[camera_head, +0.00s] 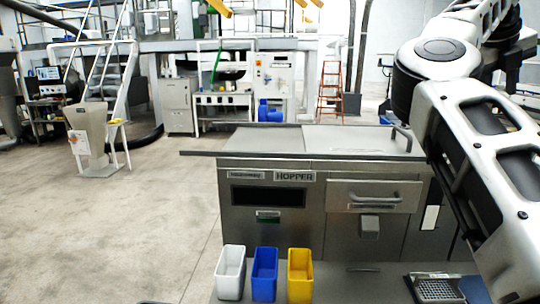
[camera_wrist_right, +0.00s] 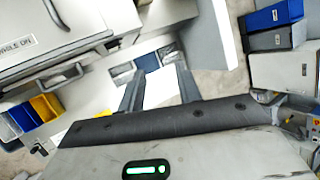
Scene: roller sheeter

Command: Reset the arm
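My right arm (camera_head: 470,130) comes in from the upper right of the head view and bends down toward the lower right; its gripper is outside that view. In the right wrist view my right gripper (camera_wrist_right: 160,72) has its two dark fingers apart, with nothing between them. It is above a light surface with small dark and blue trays beyond the fingertips. My left arm and gripper cannot be made out in either view.
A steel hopper machine (camera_head: 320,172) with a drawer handle stands ahead. White (camera_head: 230,275), blue (camera_head: 264,277) and yellow (camera_head: 300,279) bins stand at its front. A metal grate tray (camera_head: 436,290) is near my right arm. The floor at left (camera_head: 130,220) is clear.

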